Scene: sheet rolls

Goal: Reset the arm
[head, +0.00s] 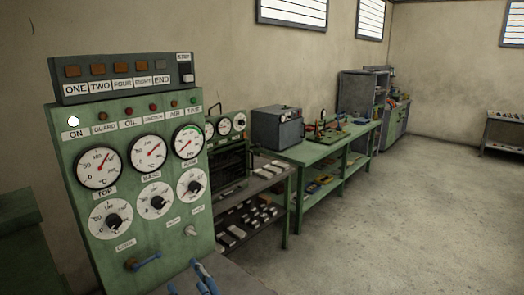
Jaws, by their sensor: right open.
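My right gripper (204,280) shows as blue fingers at the bottom edge of the head view, partly cut off by the frame. It is open and nothing is seen between its fingers. It is in front of the lower right part of a green control panel (122,228). A blue lever handle (147,261) is low on this panel, left of the gripper and apart from it in the picture. My left gripper is not in view.
The panel has round gauges (97,168), knobs (156,203) and a top box of labelled buttons (122,69). Right of it are a dark rack (262,178) with several small blocks, a green workbench (330,145) and grey cabinets (362,93). The concrete floor (400,230) at right is clear.

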